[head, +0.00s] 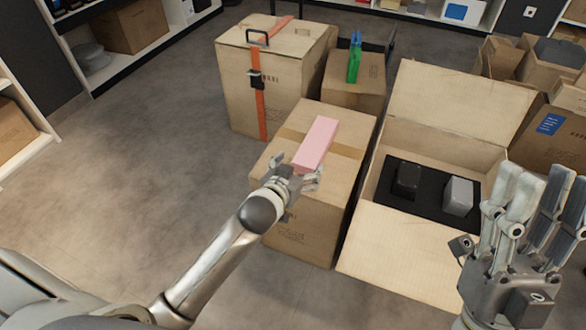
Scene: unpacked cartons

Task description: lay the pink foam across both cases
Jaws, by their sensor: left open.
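The pink foam (318,143) is a long block on top of a closed carton (350,128). My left gripper (296,178) is at its near end with the fingers open; whether they touch the foam is hard to tell. The two cases, one black (407,180) and one grey (459,196), stand apart on a black insert (430,191) in the open carton (397,232) to the right. My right gripper (543,198) is at the lower right, fingers up, apart and empty, in front of that carton's right side.
A tall carton with an orange strap (258,90) stands behind the foam's carton. A smaller carton (345,92) with a green tool (354,62) is beside it. The open carton's raised lid (445,95) stands behind the cases. More cartons crowd the right; floor at left is clear.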

